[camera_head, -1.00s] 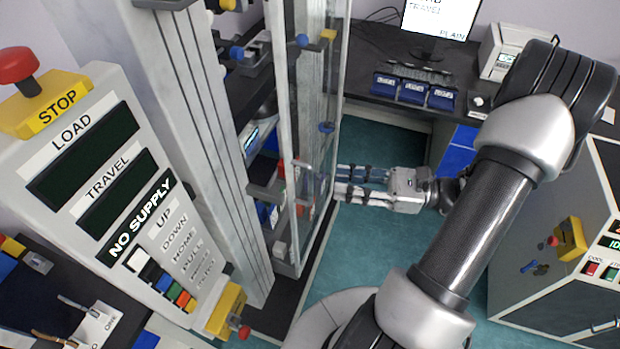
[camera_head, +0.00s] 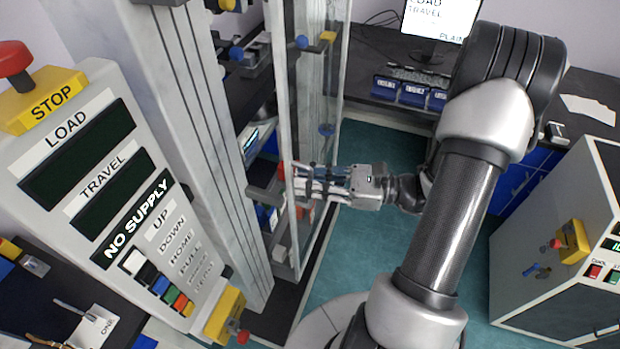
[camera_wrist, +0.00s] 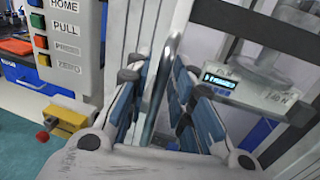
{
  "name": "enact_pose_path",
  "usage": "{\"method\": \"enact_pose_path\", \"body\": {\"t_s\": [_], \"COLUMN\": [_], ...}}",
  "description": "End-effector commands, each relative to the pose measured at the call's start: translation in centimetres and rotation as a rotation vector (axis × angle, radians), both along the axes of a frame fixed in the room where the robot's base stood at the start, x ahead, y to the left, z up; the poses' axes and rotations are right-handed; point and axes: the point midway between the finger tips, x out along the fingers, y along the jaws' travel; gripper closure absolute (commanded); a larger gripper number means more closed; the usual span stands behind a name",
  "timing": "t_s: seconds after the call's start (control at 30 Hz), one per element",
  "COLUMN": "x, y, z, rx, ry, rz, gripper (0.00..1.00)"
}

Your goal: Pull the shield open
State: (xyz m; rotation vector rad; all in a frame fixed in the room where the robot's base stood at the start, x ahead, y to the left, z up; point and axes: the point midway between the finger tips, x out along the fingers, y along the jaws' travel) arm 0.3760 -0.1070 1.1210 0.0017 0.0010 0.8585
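The shield (camera_head: 312,115) is a tall clear panel in a pale frame on the front of the test machine, left of centre in the head view. It appears shut across the machine. Its handle is an upright metal bar (camera_wrist: 161,90) in the wrist view. My gripper (camera_head: 300,183) reaches in from the right at the lower part of the shield. In the wrist view my gripper's blue-padded fingers (camera_wrist: 160,92) stand apart, one on each side of the bar. The pads do not look closed on it. The handle is mostly hidden by the fingers in the head view.
A control panel (camera_head: 115,170) with a red stop button (camera_head: 15,62) stands at the left. A grey cabinet (camera_head: 555,240) is at the lower right. A desk with a monitor (camera_head: 440,18) is behind. The teal floor (camera_head: 385,240) right of the machine is clear.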

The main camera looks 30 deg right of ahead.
Motion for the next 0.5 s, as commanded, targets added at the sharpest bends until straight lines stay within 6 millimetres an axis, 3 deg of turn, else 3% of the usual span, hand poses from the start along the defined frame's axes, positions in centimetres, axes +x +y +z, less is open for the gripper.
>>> {"method": "enact_pose_path", "body": {"t_s": [0.27,0.5], "x": [-0.01,-0.01], "y": [-0.02,0.0], "z": [-0.01,-0.01], "rx": [0.0,0.0], "ry": [0.0,0.0], "rz": [0.0,0.001], "gripper": [1.0,1.0]}}
